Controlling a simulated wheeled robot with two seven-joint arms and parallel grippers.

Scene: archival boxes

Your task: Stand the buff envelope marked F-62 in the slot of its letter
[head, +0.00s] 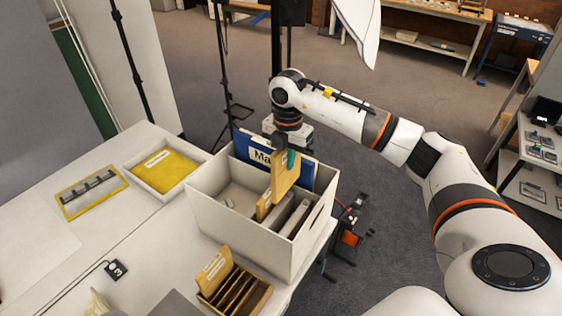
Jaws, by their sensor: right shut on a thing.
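My right gripper (287,152) points down over a white open box (230,222) and is shut on a buff envelope (284,175). The envelope is upright, its lower part inside the box; I cannot read its marking. A smaller buff piece (263,207) shows just below and left of it. Grey dividers (291,219) stand in the box. A wooden slotted rack (237,292) stands at the front, with a labelled buff card or envelope (213,268) in its rear left part. Letters on the slots cannot be made out. My left gripper is not in view.
A blue panel with large lettering (303,172) stands at the box's back. Left of the box are a white tray with a yellow labelled item (170,168) and a yellow-edged frame (95,192).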

